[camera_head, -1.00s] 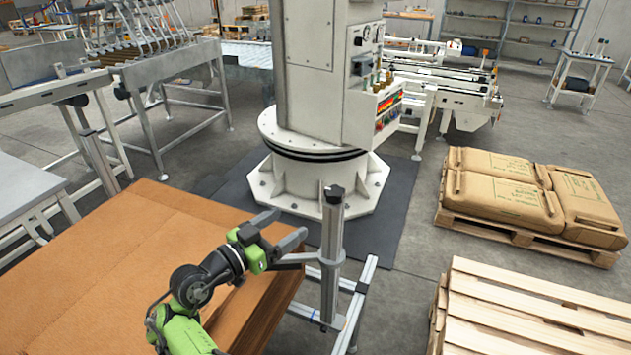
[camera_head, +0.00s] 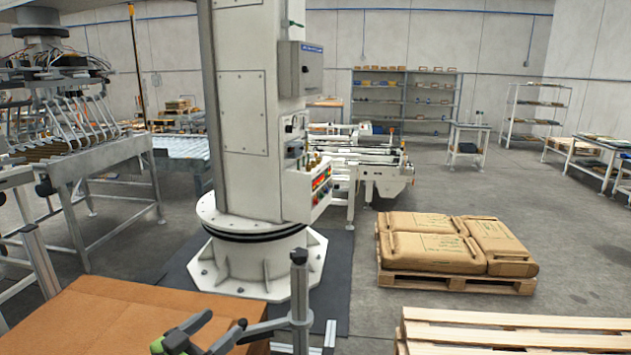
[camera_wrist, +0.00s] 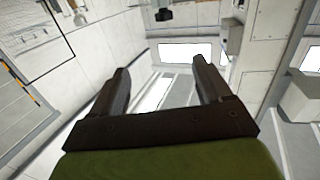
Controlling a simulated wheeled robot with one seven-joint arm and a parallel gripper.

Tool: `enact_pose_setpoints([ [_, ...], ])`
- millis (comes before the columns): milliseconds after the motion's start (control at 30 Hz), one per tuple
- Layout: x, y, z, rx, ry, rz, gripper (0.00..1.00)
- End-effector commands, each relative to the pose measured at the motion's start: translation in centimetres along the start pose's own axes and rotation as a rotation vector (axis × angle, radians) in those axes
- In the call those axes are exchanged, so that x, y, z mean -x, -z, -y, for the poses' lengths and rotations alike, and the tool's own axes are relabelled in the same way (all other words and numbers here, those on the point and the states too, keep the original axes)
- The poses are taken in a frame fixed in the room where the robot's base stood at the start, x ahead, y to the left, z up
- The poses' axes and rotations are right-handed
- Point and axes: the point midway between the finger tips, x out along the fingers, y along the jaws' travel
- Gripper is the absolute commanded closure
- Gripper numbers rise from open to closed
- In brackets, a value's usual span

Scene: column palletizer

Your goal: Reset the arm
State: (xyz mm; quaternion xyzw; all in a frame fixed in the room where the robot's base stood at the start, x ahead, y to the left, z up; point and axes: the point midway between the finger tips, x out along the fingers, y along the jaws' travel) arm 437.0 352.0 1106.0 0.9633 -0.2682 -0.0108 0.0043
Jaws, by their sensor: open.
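My gripper shows at the bottom of the head view (camera_head: 222,328), with part of its green body and its dark fingers in sight; the rest of the arm is below the frame. In the wrist view my gripper (camera_wrist: 162,85) has its two dark fingers spread apart with nothing between them. Beyond the fingers the wrist view shows pale walls and bright panels. In the head view the gripper is in front of the column palletizer (camera_head: 243,110), near a grey metal post (camera_head: 299,300); whether they touch I cannot tell.
A brown cardboard-coloured surface (camera_head: 95,320) lies at lower left. A pallet of brown sacks (camera_head: 430,250) stands right of the palletizer, with wooden pallets (camera_head: 500,335) at lower right. A conveyor frame (camera_head: 105,165) is at left. Grey floor (camera_head: 590,230) is open at right.

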Motion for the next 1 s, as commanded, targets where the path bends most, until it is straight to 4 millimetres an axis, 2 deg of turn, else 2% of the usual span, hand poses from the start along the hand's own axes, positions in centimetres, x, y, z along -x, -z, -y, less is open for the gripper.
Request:
enact_pose_setpoints([
  [167,-3.2,1.0,-1.4,0.028,-0.051,0.065,0.22],
  [333,-7.0,2.3,-3.6,0.059,-0.107,0.159,0.22],
  [467,-10.9,3.4,-6.6,0.089,-0.157,0.272,0.22],
  [567,-14.0,4.2,-9.8,0.111,-0.186,0.385,0.22],
  [667,-16.9,5.0,-14.3,0.127,-0.200,0.529,0.22],
  [700,-17.8,5.4,-16.5,0.129,-0.198,0.595,0.22],
  [800,-18.9,6.0,-22.5,0.130,-0.151,0.773,0.22],
  [867,-18.5,6.4,-25.9,0.126,-0.100,0.863,0.22],
  [900,-17.8,6.6,-28.1,0.122,-0.059,0.915,0.22],
  [967,-16.2,6.9,-31.1,0.119,0.012,0.977,0.22],
  [1000,-14.9,7.1,-32.9,0.118,0.063,1.008,0.22],
])
